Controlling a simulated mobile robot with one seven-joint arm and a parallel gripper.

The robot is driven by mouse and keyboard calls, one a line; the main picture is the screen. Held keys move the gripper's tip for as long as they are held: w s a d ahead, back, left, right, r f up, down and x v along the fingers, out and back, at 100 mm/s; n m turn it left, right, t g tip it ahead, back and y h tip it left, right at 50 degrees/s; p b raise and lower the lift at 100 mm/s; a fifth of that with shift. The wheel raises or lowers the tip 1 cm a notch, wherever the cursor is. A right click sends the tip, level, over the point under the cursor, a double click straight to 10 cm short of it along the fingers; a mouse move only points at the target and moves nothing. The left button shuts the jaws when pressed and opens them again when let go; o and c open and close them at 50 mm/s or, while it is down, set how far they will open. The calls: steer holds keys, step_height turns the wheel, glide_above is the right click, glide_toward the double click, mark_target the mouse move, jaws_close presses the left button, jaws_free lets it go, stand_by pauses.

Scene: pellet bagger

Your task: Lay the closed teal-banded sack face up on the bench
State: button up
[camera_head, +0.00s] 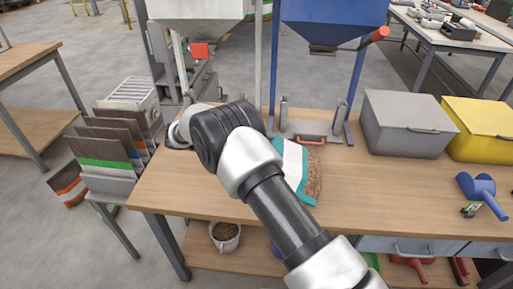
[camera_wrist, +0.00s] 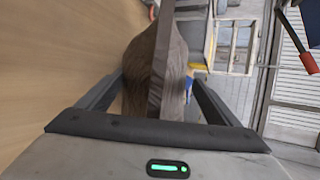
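The teal-banded sack (camera_head: 307,175) shows in the head view at the middle of the bench (camera_head: 390,195), partly hidden by my arm. It has a white and teal part and a brown pellet-patterned part, and it looks tilted. In the wrist view a brown sack (camera_wrist: 148,75) fills the space between my fingers, with a narrow ridge along its top. My gripper (camera_wrist: 156,80) has a finger against each side of it. My gripper is hidden behind my arm in the head view. I cannot see how the sack's underside meets the bench.
A white hopper (camera_head: 195,8) and a blue hopper (camera_head: 330,20) stand behind the bench. A grey bin (camera_head: 405,125), a yellow bin (camera_head: 485,128) and a blue scoop (camera_head: 480,188) are at right. Several sacks (camera_head: 105,150) stand at left. The bench's front left is clear.

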steer(key=shift+o, duration=1.1)
steer(key=shift+f, duration=0.15)
steer(key=v, duration=1.7)
steer(key=shift+r, duration=0.35)
steer(key=shift+a, duration=0.15)
